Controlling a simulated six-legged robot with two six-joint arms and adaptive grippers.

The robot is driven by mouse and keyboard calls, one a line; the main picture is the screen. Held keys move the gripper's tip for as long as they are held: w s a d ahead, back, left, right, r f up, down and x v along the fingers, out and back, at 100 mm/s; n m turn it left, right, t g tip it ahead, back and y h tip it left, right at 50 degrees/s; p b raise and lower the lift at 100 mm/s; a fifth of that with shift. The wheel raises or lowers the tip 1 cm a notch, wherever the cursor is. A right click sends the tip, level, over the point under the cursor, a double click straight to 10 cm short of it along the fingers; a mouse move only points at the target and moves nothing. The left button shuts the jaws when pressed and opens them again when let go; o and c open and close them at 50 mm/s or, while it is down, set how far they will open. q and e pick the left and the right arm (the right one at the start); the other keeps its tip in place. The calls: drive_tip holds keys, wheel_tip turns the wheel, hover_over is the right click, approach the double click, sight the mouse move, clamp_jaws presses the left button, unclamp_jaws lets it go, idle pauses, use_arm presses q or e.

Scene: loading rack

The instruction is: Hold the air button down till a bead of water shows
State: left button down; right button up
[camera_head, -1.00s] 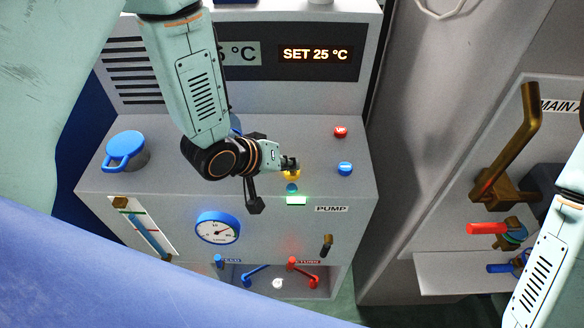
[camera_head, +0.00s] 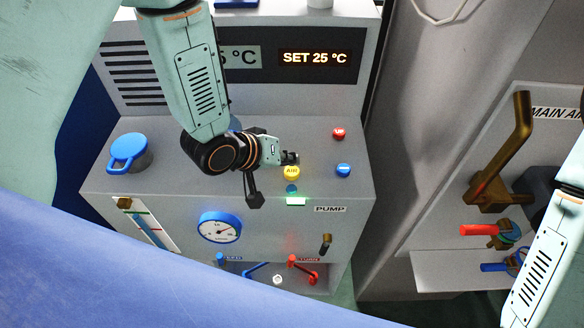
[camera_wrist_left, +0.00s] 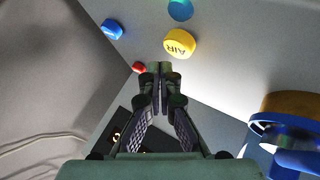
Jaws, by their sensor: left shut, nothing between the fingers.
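The yellow AIR button (camera_head: 291,172) sits on the sloped top of the grey machine, its label readable. It also shows in the left wrist view (camera_wrist_left: 180,42). My left gripper (camera_head: 289,158) is shut and empty, its fingertips just behind the button in the head view. In the wrist view the closed fingertips (camera_wrist_left: 161,70) point close to the button's edge, apparently off its face. A teal round spot (camera_head: 291,188) lies just in front of the button. I cannot make out a bead of water. My right gripper is out of view.
A red button (camera_head: 339,133) and a blue button (camera_head: 343,170) stand right of the AIR button. A blue-capped filler (camera_head: 128,152) is at left, a pressure gauge (camera_head: 219,228) on the front.

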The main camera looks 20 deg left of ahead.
sight(287, 174)
use_arm(q)
drive_tip(key=shift+r+p, duration=2)
drive_tip(key=shift+r, duration=0.4)
drive_tip(key=shift+f, duration=0.1)
drive_tip(key=shift+s+a+f, duration=0.1)
drive_tip(key=shift+s+f, duration=0.15)
drive_tip(key=shift+f, duration=0.05)
drive_tip(key=s+a+f+m+g+y, duration=0.1)
drive_tip(key=s+a+f+g+y, duration=0.2)
drive_tip(key=s, duration=0.7)
drive_tip(key=s+a+f+g, duration=0.2)
drive_tip(key=s+f, duration=0.3)
drive_tip(key=s, duration=0.5)
drive_tip(key=s+a+f+m+g+y, duration=0.1)
drive_tip(key=s+a+f+g+y, duration=0.2)
drive_tip(key=s, duration=0.7)
wheel_tip(287, 174, down, 22)
drive_tip(key=h+b, duration=0.1)
drive_tip(key=b, duration=2)
drive_tip(key=shift+w+f, duration=0.25)
drive_tip(key=shift+w, duration=0.1)
